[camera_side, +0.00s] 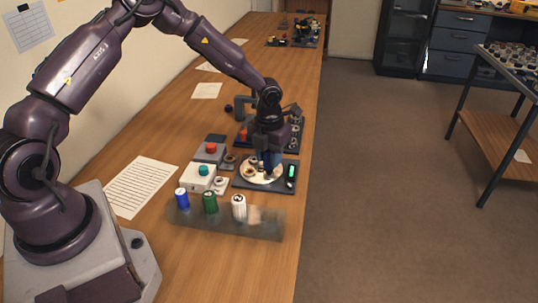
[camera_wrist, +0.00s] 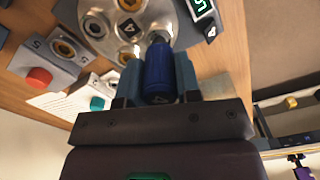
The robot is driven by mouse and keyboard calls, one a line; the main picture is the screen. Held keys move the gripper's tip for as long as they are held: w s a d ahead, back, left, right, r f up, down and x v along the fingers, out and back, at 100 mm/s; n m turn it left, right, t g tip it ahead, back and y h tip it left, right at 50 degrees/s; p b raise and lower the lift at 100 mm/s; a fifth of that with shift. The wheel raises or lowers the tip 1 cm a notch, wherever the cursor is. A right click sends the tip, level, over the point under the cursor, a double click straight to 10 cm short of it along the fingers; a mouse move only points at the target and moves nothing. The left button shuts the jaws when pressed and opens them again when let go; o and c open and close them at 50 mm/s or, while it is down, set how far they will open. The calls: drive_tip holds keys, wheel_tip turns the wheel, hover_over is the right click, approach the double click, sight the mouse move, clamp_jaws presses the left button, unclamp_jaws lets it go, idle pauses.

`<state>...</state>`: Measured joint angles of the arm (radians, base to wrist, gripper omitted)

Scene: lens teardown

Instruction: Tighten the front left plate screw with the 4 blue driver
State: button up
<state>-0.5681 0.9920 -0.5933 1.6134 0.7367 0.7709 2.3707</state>
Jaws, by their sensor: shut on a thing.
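My gripper (camera_side: 267,160) is shut on a blue driver, whose dark blue handle (camera_wrist: 158,72) shows between the jaws in the wrist view, with a 4 on its near end. The driver points down at the round metal plate (camera_wrist: 128,45). The plate also shows in the side view (camera_side: 250,179), on a dark base. Several round holes or screws are in the plate. The driver's handle covers the plate's near edge, and its tip is hidden, so I cannot tell whether it touches a screw. A tag marked 4 (camera_wrist: 211,32) lies beside the plate.
A clear rack (camera_side: 225,224) in front holds a blue (camera_side: 181,198), a green (camera_side: 210,203) and a white handle (camera_side: 239,207). Boxes with a red button (camera_side: 211,147) and a teal button (camera_side: 203,170) stand left of the plate. A green display (camera_side: 291,171) is at right.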

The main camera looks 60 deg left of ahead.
idle(0.3)
drive_tip(key=shift+m, duration=0.7)
drive_tip(key=shift+r, duration=0.8)
drive_tip(key=shift+r, duration=1.55)
